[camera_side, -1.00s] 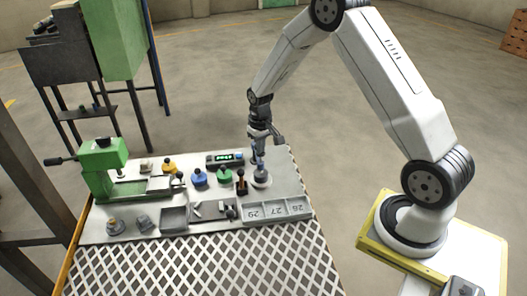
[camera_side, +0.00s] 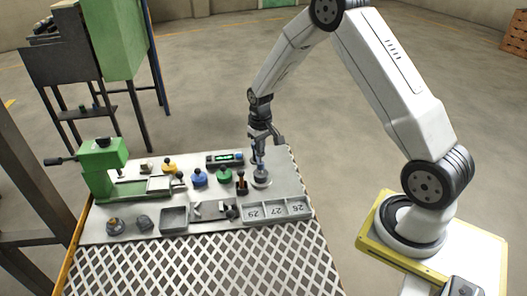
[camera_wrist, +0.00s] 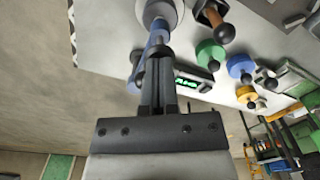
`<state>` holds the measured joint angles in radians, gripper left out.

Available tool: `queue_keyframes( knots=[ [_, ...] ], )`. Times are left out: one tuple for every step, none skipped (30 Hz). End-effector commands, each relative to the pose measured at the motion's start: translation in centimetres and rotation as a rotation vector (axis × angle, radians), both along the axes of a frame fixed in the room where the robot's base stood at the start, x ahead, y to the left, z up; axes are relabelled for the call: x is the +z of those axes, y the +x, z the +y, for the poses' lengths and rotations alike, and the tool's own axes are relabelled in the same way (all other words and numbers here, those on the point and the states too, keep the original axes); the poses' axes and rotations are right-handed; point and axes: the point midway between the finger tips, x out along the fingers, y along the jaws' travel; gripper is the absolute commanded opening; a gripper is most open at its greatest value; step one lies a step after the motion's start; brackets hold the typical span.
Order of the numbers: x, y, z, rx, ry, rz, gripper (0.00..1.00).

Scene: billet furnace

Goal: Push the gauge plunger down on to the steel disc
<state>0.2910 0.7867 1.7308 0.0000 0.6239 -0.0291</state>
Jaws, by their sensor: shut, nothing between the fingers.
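The gauge stands at the table's back right corner in the side view, with a round pale base (camera_side: 261,182) and a slim upright part above it. In the wrist view its round grey foot (camera_wrist: 160,10) shows at the top edge, with a blue upright part (camera_wrist: 154,44) leading towards my fingers. My gripper (camera_side: 260,150) points down over the gauge. In the wrist view my gripper (camera_wrist: 159,62) is shut, with its fingertips at the gauge's upper end. I cannot tell whether they touch the plunger. The steel disc is not clearly distinguishable at the foot.
A dark, wooden-coloured handled tool (camera_side: 241,182) stands just left of the gauge. Green (camera_side: 224,174), blue (camera_side: 199,177) and yellow (camera_side: 169,166) knobbed pieces stand further left. A lit green display (camera_side: 225,158) is behind. Numbered trays (camera_side: 277,210) lie in front.

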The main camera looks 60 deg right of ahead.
Motion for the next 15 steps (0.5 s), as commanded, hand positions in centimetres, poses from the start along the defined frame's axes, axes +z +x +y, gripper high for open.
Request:
queue_keyframes(
  knots=[
    [0.2,0.0,0.0,0.000,0.000,0.000,0.00],
    [0.3,0.0,0.0,0.000,0.000,0.000,0.00],
    [0.5,0.0,0.0,0.000,0.000,0.000,0.00],
    [0.7,0.0,0.0,0.000,0.000,0.000,0.00],
    [0.9,0.0,0.0,0.000,0.000,0.000,0.00],
    [1.1,0.0,0.0,0.000,0.000,0.000,0.00],
    [1.2,0.0,0.0,0.000,0.000,0.000,0.00],
    [1.4,0.0,0.0,0.000,0.000,0.000,0.00],
    [1.5,0.0,0.0,0.000,0.000,0.000,0.00],
    [1.7,0.0,0.0,0.000,0.000,0.000,0.00],
    [1.8,0.0,0.0,0.000,0.000,0.000,0.00],
    [1.9,0.0,0.0,0.000,0.000,0.000,0.00],
    [1.9,0.0,0.0,0.000,0.000,0.000,0.00],
    [1.9,0.0,0.0,0.000,0.000,0.000,0.00],
    [1.9,0.0,0.0,0.000,0.000,0.000,0.00]
  ],
)
